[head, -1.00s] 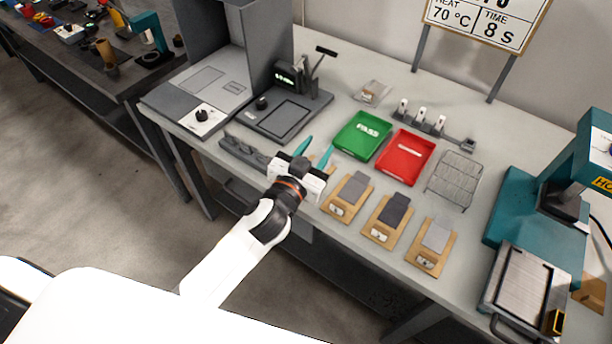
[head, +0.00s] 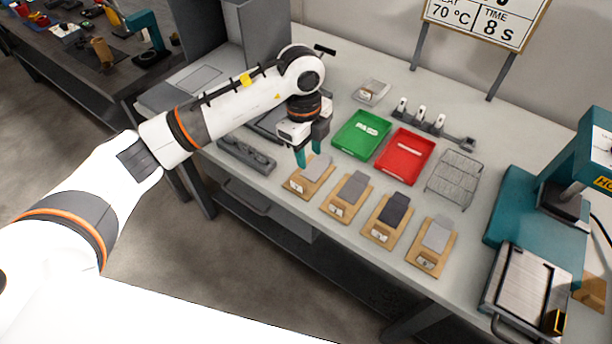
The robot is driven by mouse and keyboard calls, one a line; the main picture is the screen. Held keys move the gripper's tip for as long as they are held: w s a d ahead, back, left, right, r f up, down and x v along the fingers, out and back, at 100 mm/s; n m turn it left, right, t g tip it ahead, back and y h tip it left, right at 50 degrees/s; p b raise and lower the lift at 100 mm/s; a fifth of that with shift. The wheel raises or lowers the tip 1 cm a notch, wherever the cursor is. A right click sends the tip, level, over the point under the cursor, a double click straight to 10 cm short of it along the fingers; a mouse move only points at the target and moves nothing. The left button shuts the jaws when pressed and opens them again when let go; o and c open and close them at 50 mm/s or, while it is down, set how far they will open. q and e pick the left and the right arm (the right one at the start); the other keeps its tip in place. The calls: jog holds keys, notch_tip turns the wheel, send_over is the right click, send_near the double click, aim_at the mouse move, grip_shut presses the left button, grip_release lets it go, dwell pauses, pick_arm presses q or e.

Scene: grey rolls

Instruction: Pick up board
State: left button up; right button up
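Several wooden boards, each with a grey piece on top and a small label at the front, lie in a row on the light grey bench. They are the leftmost board (head: 297,187), the second board (head: 334,209), the third board (head: 378,233) and the rightmost board (head: 424,259). My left gripper (head: 307,158) points down with its teal fingers just above the back of the leftmost board. The fingers stand apart with nothing seen between them. I cannot tell whether a fingertip touches the grey piece. My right gripper is not in view.
A green tray (head: 346,145) and a red tray (head: 389,165) lie behind the boards. A wire rack (head: 454,178) is to their right. A teal press (head: 560,170) stands at the right. A dark grey holder (head: 247,155) lies left of the boards.

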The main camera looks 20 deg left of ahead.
pick_arm(q)
jog(key=a+y, duration=0.1)
jog(key=a, duration=0.1)
jog(key=p, duration=0.2)
send_over(298, 180)
jog(key=shift+n, duration=0.3)
jog(key=f, duration=0.6)
jog(key=shift+d+f, duration=0.1)
jog(key=shift+d, duration=0.3)
jog(key=f, duration=0.3)
jog(key=f+p, duration=0.1)
jog(key=f, duration=0.1)
jog(key=shift+s+a, duration=0.1)
jog(key=shift+a, duration=0.3)
jog(key=shift+f, duration=0.15)
grip_shut()
